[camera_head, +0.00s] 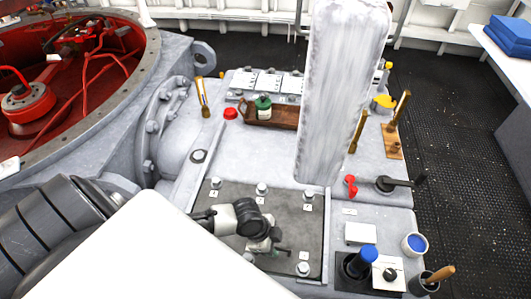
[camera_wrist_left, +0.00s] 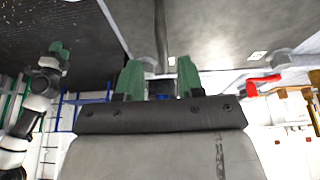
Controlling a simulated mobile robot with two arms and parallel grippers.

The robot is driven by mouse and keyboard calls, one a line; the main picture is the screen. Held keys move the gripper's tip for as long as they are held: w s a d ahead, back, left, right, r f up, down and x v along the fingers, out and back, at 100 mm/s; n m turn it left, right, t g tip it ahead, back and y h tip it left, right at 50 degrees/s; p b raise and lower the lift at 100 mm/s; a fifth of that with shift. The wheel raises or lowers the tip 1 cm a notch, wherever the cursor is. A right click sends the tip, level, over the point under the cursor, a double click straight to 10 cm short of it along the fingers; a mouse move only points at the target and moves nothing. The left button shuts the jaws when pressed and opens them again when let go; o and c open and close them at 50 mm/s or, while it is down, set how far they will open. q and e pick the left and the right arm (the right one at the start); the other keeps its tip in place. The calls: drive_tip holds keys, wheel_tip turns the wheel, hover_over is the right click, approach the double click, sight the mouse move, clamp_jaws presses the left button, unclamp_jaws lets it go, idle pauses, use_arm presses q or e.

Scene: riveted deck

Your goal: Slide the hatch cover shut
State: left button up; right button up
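A dark grey plate (camera_head: 225,243) with bolts and small tags lies on the light grey deck. It looks like the hatch cover, but I cannot tell for sure, nor whether an opening lies under it. My left gripper (camera_head: 284,252), black and white with green fingers, is low over the plate. In the left wrist view, its two green fingers (camera_wrist_left: 159,80) stand apart with nothing clearly held. A dark bar or seam (camera_wrist_left: 160,30) shows beyond the gap; contact is unclear. Another jointed arm with a green tip (camera_wrist_left: 58,50) shows there, probably my right; its finger gap is not readable.
A tall whitish slab (camera_head: 340,90) blocks part of the head view. A red handle (camera_head: 350,185) and black lever (camera_head: 395,184) sit right of the plate. Cups, a blue-capped item (camera_head: 367,255) and a wooden tray (camera_head: 275,115) stand around. A red-lined opening (camera_head: 80,70) lies left.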

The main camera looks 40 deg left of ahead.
use_arm(q)
drive_tip(key=v, duration=0.9)
drive_tip(key=shift+b, duration=0.3)
drive_tip(key=shift+s+d+f, duration=0.1)
